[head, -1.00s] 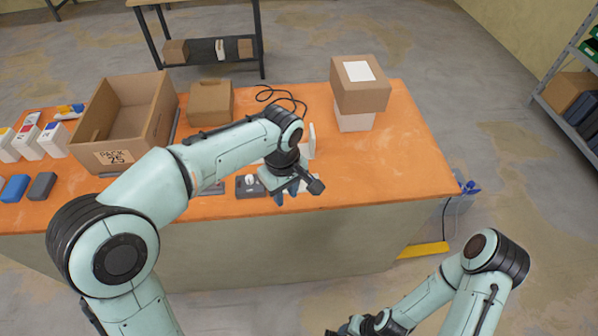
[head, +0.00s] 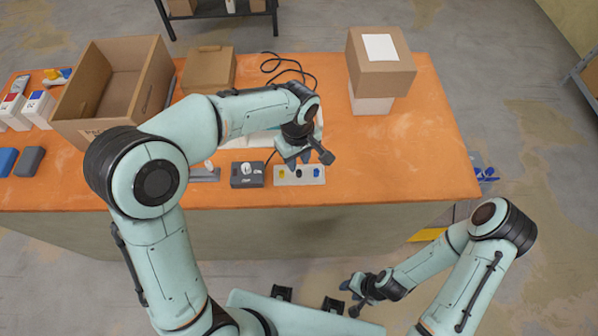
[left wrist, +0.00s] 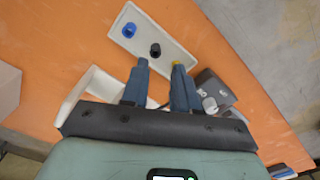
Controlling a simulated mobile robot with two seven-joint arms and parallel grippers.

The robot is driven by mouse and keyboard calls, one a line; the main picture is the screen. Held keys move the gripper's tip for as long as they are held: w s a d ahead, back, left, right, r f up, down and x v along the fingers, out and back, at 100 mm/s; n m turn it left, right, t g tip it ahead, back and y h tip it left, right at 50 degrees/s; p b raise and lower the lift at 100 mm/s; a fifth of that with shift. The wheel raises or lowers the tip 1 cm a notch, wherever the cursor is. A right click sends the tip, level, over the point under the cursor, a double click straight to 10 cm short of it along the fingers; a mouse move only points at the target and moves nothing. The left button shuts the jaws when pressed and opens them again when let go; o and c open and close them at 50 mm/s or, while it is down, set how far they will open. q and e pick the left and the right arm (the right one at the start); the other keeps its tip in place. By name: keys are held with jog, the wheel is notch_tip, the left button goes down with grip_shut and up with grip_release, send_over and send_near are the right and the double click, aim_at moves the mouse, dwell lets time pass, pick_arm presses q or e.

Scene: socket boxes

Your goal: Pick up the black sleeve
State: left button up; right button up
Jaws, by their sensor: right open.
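A small white tray (head: 312,182) lies near the table's front edge with a yellow sleeve (head: 282,173), the black sleeve (head: 299,173) and a blue sleeve (head: 316,173) standing in a row. In the left wrist view the black sleeve (left wrist: 155,50) stands in the middle of the tray (left wrist: 176,52), beyond my fingertips. The yellow one is partly hidden by a finger. My left gripper (head: 293,161) is open and empty, above and just behind the tray; its two blue fingers (left wrist: 160,66) are apart. My right gripper (head: 352,297) is open, low in front of the table.
A dark grey socket box (head: 247,181) sits just left of the tray. An open carton (head: 112,95) and a closed carton (head: 209,70) stand at left. Stacked boxes (head: 380,75) stand at back right. A black cable (head: 290,68) lies behind. The table's right side is clear.

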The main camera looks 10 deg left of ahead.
aim_at(299, 170)
pick_arm(q)
jog(key=shift+w+f, duration=0.25)
jog(key=shift+f, duration=0.55)
jog(key=f, duration=0.5)
jog(key=shift+w+f, duration=0.1)
jog(key=shift+w, duration=0.1)
jog(key=shift+s, duration=0.1)
grip_shut()
